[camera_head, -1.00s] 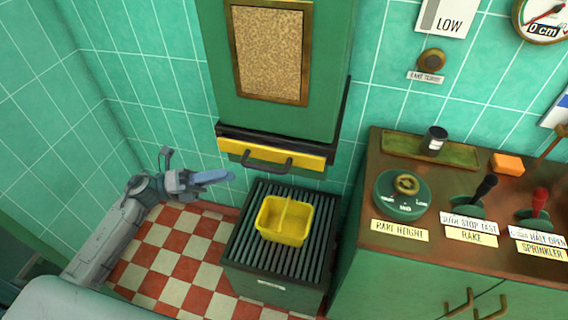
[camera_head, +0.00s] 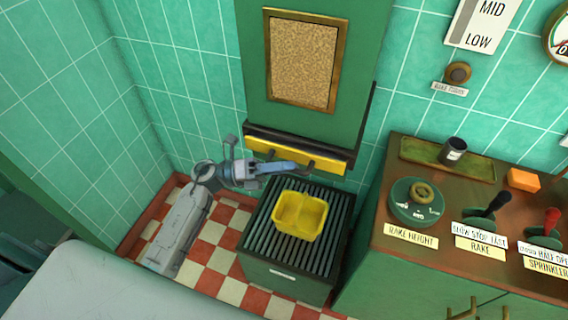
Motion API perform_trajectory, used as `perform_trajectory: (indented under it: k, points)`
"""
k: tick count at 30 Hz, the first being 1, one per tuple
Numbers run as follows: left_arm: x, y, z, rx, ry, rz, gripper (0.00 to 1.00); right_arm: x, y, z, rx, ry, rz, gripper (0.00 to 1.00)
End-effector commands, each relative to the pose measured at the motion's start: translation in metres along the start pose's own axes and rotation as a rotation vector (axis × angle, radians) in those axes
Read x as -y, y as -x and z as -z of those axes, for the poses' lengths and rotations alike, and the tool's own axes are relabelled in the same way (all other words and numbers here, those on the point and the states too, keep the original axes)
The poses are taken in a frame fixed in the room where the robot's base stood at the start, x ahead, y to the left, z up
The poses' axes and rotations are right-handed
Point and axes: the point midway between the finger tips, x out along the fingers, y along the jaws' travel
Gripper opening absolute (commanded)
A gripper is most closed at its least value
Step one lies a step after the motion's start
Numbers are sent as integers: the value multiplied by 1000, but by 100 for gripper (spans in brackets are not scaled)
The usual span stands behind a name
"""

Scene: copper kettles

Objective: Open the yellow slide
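The yellow slide (camera_head: 331,166) is a flat yellow front with a dark handle (camera_head: 312,163), set at the bottom of the green hopper cabinet (camera_head: 305,122). It sits close under the cabinet's dark lower edge. My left gripper (camera_head: 292,167) comes in from the left, its blue fingers in front of the slide at the handle. They hide the handle's left part. I cannot tell whether the fingers touch or enclose the handle. My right gripper is out of view.
A yellow divided bin (camera_head: 300,216) stands on a slatted green stand (camera_head: 262,240) below the slide. A control counter (camera_head: 365,262) with a dial, levers and a dark cup stands to the right.

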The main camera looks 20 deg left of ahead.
Motion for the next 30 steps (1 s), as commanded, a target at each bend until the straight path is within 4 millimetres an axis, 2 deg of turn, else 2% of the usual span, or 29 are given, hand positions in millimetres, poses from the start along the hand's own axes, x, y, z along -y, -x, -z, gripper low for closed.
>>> perform_trajectory:
  k: [5,11,17,20,30]
  points:
    - [0,0,0,0,0,0,35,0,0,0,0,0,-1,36]
    - [0,0,0,0,0,0,0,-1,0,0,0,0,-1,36]
    - [0,0,1,1,0,0,0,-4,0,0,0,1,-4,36]
    - [3,3,7,0,1,-1,0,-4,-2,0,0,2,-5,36]
    - [40,28,64,-2,3,-3,0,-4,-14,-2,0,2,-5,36]
